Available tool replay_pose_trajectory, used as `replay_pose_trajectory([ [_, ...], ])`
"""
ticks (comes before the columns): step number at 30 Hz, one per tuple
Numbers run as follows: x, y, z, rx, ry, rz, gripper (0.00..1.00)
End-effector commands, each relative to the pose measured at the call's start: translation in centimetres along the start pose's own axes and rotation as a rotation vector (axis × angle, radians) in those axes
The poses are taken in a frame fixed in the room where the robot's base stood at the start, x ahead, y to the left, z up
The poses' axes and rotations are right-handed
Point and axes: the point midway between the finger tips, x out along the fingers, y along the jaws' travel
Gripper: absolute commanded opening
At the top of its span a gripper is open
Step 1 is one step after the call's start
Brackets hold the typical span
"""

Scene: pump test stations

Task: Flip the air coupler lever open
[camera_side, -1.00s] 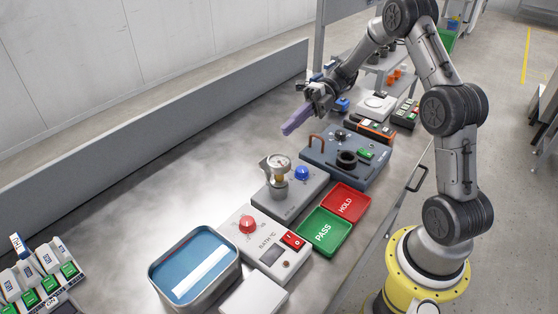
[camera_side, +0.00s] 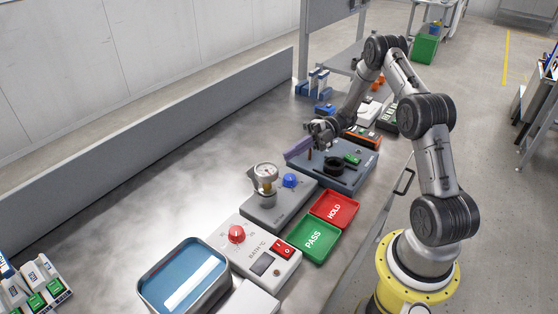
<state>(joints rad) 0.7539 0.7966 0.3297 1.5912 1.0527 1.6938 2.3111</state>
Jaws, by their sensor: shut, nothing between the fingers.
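The dark blue-grey test station (camera_side: 345,178) stands at mid-table and carries a black round fitting (camera_side: 336,163) and a green switch (camera_side: 352,159). A copper-coloured upright piece (camera_side: 309,155), apparently part of the lever, shows at its far left side. The rest of that lever is hidden by my gripper. My gripper (camera_side: 289,156) has purple fingers that are shut and empty. They point down and left at the station's far left edge, right beside the copper piece. I cannot tell whether they touch it.
A grey block with a gauge (camera_side: 265,170) and blue knob (camera_side: 290,180) stands nearer. Green PASS (camera_side: 315,240) and red HOLD (camera_side: 335,208) trays, a bath control box (camera_side: 262,250) and a water bath (camera_side: 185,275) follow.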

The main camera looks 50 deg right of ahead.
Motion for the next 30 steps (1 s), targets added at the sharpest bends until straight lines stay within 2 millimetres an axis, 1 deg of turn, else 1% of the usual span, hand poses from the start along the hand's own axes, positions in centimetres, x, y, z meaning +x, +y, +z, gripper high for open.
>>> replay_pose_trajectory([
  [9, 5.4, 0.0, -0.1, 0.001, 0.005, -0.002, 0.0],
  [12, 7.0, 0.0, -0.1, 0.001, 0.006, -0.002, 0.0],
  [15, 8.1, 0.0, -0.1, 0.001, 0.004, -0.002, 0.0],
  [18, 8.8, 0.0, -0.1, 0.001, 0.003, -0.001, 0.0],
  [21, 9.1, 0.0, -0.1, 0.0, 0.002, -0.001, 0.0],
  [30, 9.2, 0.0, -0.1, 0.0, 0.002, -0.001, 0.0],
])
